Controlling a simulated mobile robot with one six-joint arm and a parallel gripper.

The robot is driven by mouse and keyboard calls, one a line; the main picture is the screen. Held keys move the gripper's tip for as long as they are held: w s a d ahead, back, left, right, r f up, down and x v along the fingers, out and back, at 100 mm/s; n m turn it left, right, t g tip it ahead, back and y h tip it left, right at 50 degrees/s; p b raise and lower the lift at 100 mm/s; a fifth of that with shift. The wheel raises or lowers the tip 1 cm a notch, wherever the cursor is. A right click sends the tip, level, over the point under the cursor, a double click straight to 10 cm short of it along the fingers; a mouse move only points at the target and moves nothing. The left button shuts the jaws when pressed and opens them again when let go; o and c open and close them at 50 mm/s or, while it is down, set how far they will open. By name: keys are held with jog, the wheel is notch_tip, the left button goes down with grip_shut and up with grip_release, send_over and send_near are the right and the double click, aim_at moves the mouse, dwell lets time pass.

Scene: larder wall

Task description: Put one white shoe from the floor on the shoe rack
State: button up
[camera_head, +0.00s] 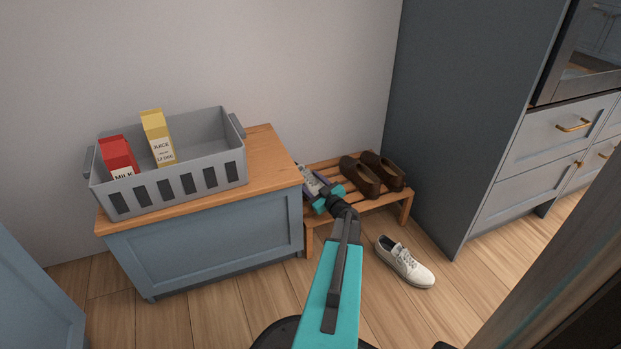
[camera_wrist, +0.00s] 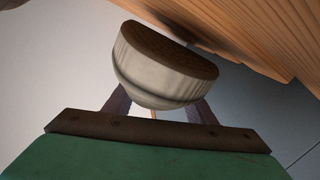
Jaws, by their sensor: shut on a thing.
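My gripper (camera_head: 322,196) is over the left end of the wooden shoe rack (camera_head: 378,203), shut on a white shoe (camera_head: 309,178). In the wrist view the held white shoe (camera_wrist: 150,75) sits between the two dark fingers, with its brown sole showing. The rack's slats (camera_wrist: 240,30) show close beside the sole; I cannot tell whether they touch. My arm and gripper hide much of the held shoe in the head view. Another white shoe (camera_head: 405,262) lies on the floor in front of the rack, right of my arm.
A pair of brown shoes (camera_head: 370,173) stands on the right part of the rack. A blue cabinet (camera_head: 210,235) with a wooden top is close on the left, bearing a grey crate (camera_head: 215,170) with cartons. A tall dark cabinet (camera_head: 455,120) bounds the right side.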

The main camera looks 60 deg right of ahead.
jog(key=shift+f+b, duration=0.65)
jog(key=shift+b, duration=0.1)
dwell(1.0)
jog(key=o, duration=1.5)
jog(key=shift+s, duration=0.1)
jog(key=p+v, duration=0.3)
jog(key=v, duration=1)
jog(key=shift+s+a+r+p, duration=0.15)
jog(key=shift+a+p, duration=0.1)
jog(key=shift+p, duration=0.1)
